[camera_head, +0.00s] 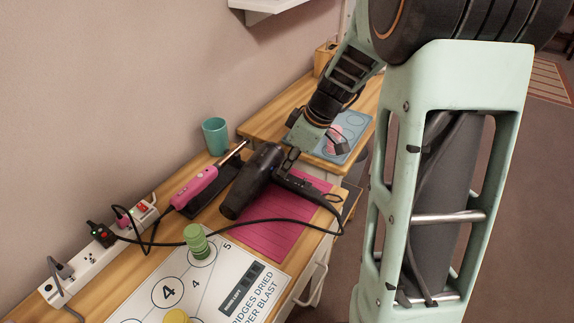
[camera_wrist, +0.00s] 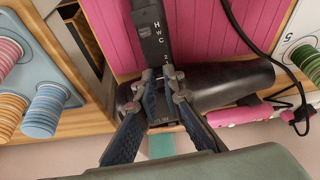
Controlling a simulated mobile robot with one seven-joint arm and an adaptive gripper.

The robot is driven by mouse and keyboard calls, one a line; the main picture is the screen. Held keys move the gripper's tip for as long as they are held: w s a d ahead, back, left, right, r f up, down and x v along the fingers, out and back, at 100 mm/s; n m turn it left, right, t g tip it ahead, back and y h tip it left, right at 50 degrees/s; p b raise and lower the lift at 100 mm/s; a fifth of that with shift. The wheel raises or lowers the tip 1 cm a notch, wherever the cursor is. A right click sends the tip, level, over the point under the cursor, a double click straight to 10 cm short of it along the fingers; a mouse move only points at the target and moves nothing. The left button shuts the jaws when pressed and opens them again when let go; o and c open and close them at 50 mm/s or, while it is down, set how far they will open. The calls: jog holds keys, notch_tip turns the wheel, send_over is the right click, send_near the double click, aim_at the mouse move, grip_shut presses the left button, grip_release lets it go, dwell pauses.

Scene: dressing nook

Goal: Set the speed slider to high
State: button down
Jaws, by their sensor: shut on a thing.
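A black hair dryer (camera_head: 247,184) lies on a pink ribbed mat (camera_head: 262,238). In the wrist view its dark barrel (camera_wrist: 235,82) runs across the middle and its handle (camera_wrist: 150,28) points up the picture. The handle bears the letters H, W, C and, lower down, a 2. My gripper (camera_wrist: 160,76) is over the handle near the barrel, just below the 2, its fingertips close together on something small. The speed slider there is hidden by the fingertips, so its setting cannot be read. In the head view my gripper (camera_head: 290,160) reaches the dryer from above.
A pink styling iron (camera_head: 195,187) lies beside the dryer, with a teal cup (camera_head: 215,135) behind. A black cord (camera_head: 270,221) loops across the mat. A green roller stack (camera_head: 196,241) stands on the white board (camera_head: 225,272). A power strip (camera_head: 93,264) is at left.

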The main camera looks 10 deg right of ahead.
jog(key=shift+f, duration=0.1)
jog(key=shift+s+d+f+b, duration=0.2)
jog(key=shift+s+d+b, duration=0.15)
jog(key=shift+d+b, duration=0.35)
jog(key=shift+s+d+b, duration=0.15)
jog(key=shift+s+b, duration=0.15)
jog(key=shift+b, duration=0.1)
jog(key=c, duration=2)
grip_release()
jog(key=shift+r, duration=0.1)
jog(key=shift+c, duration=0.2)
jog(key=v, duration=1.2)
jog(key=shift+s, duration=0.1)
